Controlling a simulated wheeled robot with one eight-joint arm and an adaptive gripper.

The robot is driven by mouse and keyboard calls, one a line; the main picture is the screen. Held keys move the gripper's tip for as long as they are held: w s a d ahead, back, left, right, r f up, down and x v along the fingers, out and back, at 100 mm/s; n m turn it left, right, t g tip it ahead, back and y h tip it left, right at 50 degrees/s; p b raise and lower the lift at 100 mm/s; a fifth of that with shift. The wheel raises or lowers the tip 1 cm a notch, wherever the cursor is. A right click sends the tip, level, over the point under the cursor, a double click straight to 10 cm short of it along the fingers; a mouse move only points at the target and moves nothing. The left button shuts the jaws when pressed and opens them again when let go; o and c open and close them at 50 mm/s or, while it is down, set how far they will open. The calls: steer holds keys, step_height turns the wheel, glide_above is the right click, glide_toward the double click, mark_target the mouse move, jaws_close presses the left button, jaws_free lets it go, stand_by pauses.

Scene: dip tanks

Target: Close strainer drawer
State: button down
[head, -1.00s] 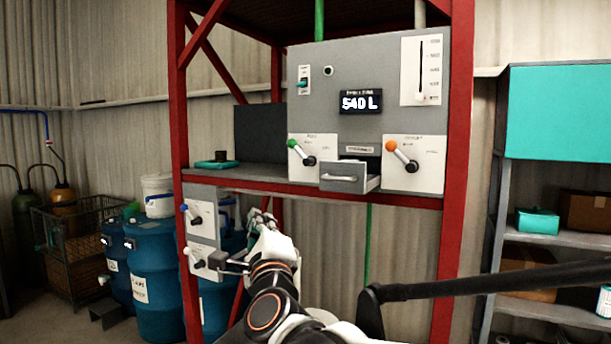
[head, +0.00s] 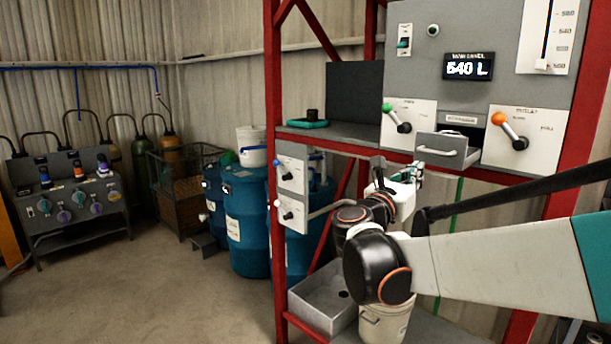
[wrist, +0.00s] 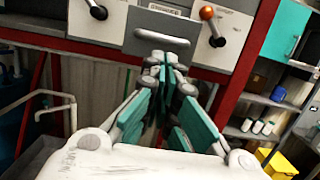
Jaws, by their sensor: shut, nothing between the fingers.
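The strainer drawer (head: 447,150) is a small grey drawer with a bar handle in the grey panel. It stands pulled out, between the green-knobbed lever and the orange-knobbed lever. It also shows in the wrist view, where the drawer front (wrist: 160,35) is just beyond my fingertips. My gripper (wrist: 165,73) is shut and empty, pointing at the drawer from slightly below its handle. In the head view my gripper (head: 415,172) is just below and left of the drawer. I cannot tell whether the fingertips touch the front.
A red frame (head: 272,200) carries the panel. A green-knobbed lever (head: 398,120) and an orange-knobbed lever (head: 510,130) flank the drawer. A lower valve box (head: 291,190), blue barrels (head: 245,220) and a metal sink (head: 320,300) stand left and below. The floor at left is clear.

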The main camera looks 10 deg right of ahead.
steer(key=x, duration=0.7)
steer(key=f+x, duration=0.1)
steer(key=x, duration=0.4)
steer(key=f+x, duration=0.1)
steer(key=x, duration=0.5)
steer(key=f+x, duration=0.1)
steer(key=x, duration=0.4)
steer(key=shift+w+d+r+b, duration=0.1)
steer(key=shift+w+d+b, duration=0.25)
steer(key=shift+d, duration=0.25)
steer(key=shift+r, duration=0.1)
steer(key=shift+s, duration=0.1)
